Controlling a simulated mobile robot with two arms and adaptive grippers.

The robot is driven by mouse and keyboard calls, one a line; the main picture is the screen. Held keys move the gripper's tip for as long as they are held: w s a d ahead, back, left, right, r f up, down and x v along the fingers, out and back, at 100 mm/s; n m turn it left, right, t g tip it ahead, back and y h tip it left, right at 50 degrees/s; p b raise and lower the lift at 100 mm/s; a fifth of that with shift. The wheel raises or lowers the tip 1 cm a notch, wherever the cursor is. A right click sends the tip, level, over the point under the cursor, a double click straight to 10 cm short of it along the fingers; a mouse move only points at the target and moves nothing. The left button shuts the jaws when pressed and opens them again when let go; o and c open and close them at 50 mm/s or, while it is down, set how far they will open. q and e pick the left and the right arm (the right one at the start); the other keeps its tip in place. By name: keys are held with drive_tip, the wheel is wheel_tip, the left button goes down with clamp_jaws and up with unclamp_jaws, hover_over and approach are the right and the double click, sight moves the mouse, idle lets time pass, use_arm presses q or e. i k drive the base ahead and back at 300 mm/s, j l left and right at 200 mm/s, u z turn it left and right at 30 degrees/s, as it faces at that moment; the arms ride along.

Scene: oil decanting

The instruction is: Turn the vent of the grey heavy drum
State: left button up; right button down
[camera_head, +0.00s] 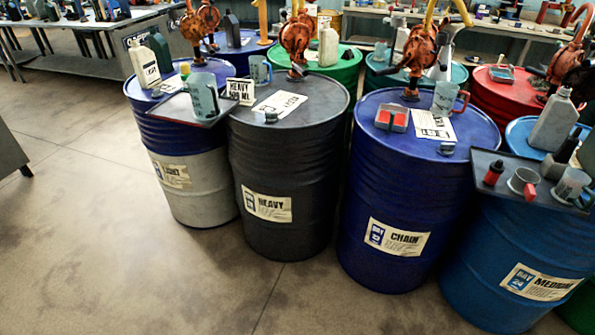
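The grey heavy drum (285,175) stands upright left of the picture's middle, with a label reading HEAVY on its front. A small dark cap (271,117), which looks like its vent, sits near the front of its lid; I cannot tell how it is turned. A white sheet (281,103) lies on the lid behind the cap. An orange-red hand pump (296,38) rises from the back of the lid. Neither of my grippers is in view.
A blue-and-white drum (190,180) stands left, a blue chain drum (400,200) right, and a medium drum (520,250) further right. A tray (172,107) with a mug (203,98) and a HEAVY card (240,90) border the lid's left. The front floor (110,240) is clear.

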sight(273, 115)
drive_tip(key=i+j+z, duration=0.2)
drive_tip(key=i, duration=0.35)
drive_tip(key=i+j+z, duration=0.25)
drive_tip(key=i+j, duration=0.15)
drive_tip(key=i, duration=0.15)
